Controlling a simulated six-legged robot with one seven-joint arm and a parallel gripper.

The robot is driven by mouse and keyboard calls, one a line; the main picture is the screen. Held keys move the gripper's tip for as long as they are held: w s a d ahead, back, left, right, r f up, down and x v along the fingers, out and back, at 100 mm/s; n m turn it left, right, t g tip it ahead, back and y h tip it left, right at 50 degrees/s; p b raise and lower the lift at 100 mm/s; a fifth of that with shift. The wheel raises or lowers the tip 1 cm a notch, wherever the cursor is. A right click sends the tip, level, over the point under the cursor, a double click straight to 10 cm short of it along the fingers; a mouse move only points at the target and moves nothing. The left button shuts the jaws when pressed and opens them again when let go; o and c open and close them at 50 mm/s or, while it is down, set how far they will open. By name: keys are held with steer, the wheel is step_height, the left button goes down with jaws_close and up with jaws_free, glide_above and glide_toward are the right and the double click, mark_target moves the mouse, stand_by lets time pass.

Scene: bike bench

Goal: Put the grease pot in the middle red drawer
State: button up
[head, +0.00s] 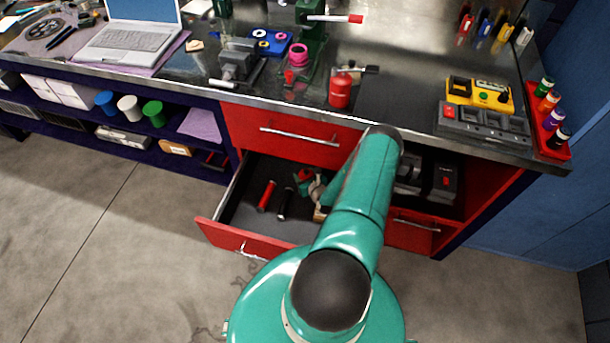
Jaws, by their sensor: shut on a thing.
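The middle red drawer (226,236) is pulled out under the bench, its dark floor showing. My gripper (317,196) is low over the right part of the drawer, partly hidden behind my arm. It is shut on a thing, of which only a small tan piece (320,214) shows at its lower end. This looks like the grease pot, but most of it is hidden. I cannot tell whether it touches the drawer floor.
A red-handled tool (267,196) and a black-handled tool (285,204) lie in the drawer. A shut red drawer (292,135) is above. An open compartment (436,180) with dark cases is at the right. A red can (340,91) stands on the bench.

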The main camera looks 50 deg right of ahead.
steer(key=shift+w+d+f, duration=0.15)
steer(key=shift+d+f, duration=0.15)
steer(key=shift+f, duration=0.1)
steer(key=o, duration=1.1)
steer(key=shift+f, duration=0.15)
steer(key=shift+c, duration=0.2)
steer(key=shift+s+a+r, duration=0.1)
steer(key=shift+s+r, duration=0.15)
steer(key=v, duration=0.7)
